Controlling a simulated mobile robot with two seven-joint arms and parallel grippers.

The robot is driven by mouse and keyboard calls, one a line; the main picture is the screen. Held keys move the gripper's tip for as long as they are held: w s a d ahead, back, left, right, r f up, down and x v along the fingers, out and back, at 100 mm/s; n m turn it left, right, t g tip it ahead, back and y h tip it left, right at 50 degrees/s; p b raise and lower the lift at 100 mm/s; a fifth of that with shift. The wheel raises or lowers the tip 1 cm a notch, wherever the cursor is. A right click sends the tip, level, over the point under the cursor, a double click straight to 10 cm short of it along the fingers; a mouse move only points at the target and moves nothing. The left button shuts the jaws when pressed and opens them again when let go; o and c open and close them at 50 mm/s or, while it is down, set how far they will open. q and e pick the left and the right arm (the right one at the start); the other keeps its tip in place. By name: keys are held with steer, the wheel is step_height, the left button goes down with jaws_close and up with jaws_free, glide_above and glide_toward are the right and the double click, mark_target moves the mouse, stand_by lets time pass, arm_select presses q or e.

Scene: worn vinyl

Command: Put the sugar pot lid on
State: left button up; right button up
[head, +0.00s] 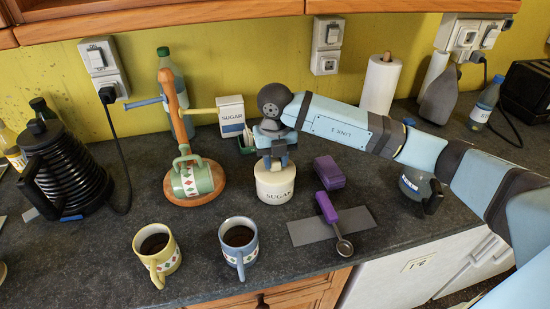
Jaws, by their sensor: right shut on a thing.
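The cream sugar pot (275,188), lettered SUGAR, stands upright on the dark worktop near the middle. My right gripper (276,162) points down right over the pot's mouth. It is shut on the sugar pot lid, which is mostly hidden by the fingers. The lid is at the pot's rim; I cannot tell whether it rests fully on it. My left gripper is not in view.
A blue mug (238,246) and a yellow mug (157,252) stand in front. A purple-handled scoop (330,213) lies on a grey mat (305,231), with a purple block (329,172) behind. The mug tree (207,188) with a green mug (191,180) stands left. A black kettle (68,172) is further left.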

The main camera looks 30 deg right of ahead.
steer(key=o, duration=1)
steer(key=shift+r, duration=0.1)
step_height(320, 180, up, 14)
steer(key=shift+f+b, duration=0.2)
steer(key=shift+b, duration=0.2)
